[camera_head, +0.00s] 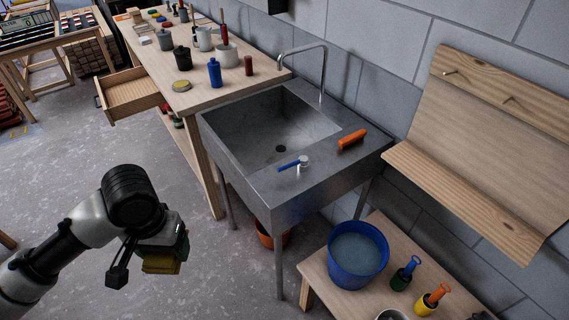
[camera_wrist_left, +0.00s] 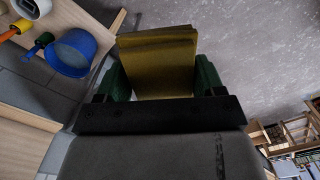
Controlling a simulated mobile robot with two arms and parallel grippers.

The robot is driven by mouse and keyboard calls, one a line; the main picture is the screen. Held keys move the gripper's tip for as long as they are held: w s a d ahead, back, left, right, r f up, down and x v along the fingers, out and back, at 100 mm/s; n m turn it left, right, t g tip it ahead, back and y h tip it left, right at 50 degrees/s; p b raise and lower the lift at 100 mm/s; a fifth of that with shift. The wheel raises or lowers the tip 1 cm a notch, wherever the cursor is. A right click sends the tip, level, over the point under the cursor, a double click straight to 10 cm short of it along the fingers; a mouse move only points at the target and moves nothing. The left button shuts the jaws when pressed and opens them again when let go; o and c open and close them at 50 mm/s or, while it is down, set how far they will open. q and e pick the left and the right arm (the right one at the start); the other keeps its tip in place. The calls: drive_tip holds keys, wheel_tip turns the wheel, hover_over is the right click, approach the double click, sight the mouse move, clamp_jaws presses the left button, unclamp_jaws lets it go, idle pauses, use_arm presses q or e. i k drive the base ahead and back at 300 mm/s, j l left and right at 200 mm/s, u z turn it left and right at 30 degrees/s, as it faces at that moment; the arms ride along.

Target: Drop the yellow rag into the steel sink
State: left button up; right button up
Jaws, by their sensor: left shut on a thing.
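The steel sink (camera_head: 222,135) stands against the wall in the middle of the head view, its basin empty apart from the drain. My left gripper (camera_head: 168,252) is at the lower left of the head view, in front of the sink and apart from it, over the open floor. It is shut on the yellow rag (camera_head: 160,267), which hangs below its fingers. In the left wrist view the folded rag (camera_wrist_left: 158,62) sits between the two green fingers. My right gripper is not in view.
An orange object (camera_head: 352,139) and a blue-handled tool (camera_head: 290,164) lie on the sink's rim. The tap (camera_head: 322,75) rises at the back. A workbench (camera_head: 205,95) with an open drawer (camera_head: 130,95) stands left.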

sight(266, 152)
drive_tip(key=i+j+z, duration=0.8)
drive_tip(key=j+z, duration=0.15)
drive_tip(key=j, duration=0.2)
drive_tip(key=i+j+z, duration=0.3)
drive_tip(key=z, duration=0.15)
drive_tip(key=i+j, duration=0.05)
drive_tip(key=i, duration=0.05)
